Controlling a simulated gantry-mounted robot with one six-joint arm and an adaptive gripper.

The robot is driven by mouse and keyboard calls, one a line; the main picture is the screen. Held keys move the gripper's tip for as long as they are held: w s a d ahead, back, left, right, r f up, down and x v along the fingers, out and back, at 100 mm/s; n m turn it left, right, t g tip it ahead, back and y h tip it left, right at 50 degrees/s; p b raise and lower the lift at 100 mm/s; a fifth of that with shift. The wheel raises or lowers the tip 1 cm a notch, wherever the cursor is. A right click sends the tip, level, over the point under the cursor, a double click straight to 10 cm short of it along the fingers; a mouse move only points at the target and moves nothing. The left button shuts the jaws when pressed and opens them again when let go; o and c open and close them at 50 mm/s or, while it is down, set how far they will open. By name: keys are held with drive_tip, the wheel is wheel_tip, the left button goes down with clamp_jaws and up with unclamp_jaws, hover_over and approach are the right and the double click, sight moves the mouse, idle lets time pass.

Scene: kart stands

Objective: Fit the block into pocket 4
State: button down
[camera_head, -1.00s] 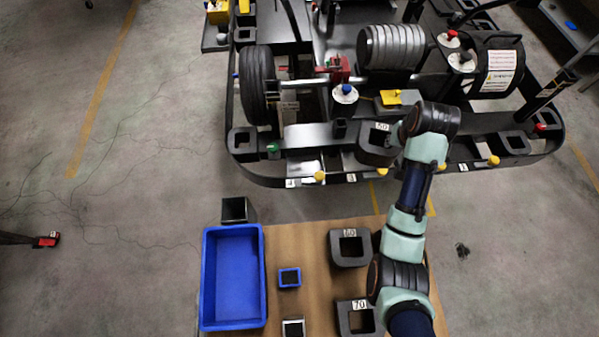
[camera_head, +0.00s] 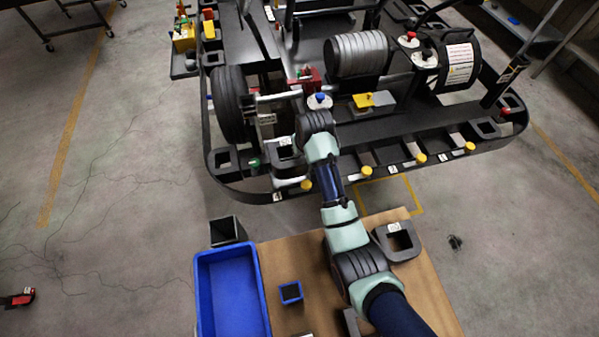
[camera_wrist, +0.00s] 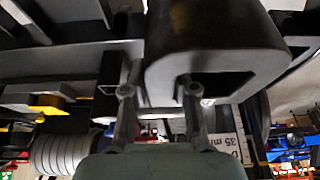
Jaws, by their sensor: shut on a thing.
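The dark grey block (camera_head: 283,162) with a pale label and a square opening is above the kart's front rail, at the left part. It also fills the upper middle of the wrist view (camera_wrist: 215,35). My gripper (camera_wrist: 158,91) is shut on one wall of it, with the right finger at the opening. In the head view my arm hides the fingertips. The kart's front rail (camera_head: 345,165) carries several square pockets, yellow knobs and small white labels.
A similar block (camera_head: 410,246) stands on the brown table (camera_head: 320,312). Another is mostly hidden behind my arm. A tire (camera_head: 229,103) stands behind the held block.

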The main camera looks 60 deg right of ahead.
wheel_tip(320, 180, down, 11)
drive_tip(key=shift+r+b, duration=0.1)
drive_tip(key=shift+b, duration=1)
drive_tip(key=shift+w, duration=0.1)
drive_tip(key=c, duration=0.9)
unclamp_jaws()
drive_tip(key=p+v, duration=0.3)
drive_tip(key=v, duration=0.9)
drive_tip(key=shift+d+p, duration=0.1)
drive_tip(key=shift+p, duration=0.25)
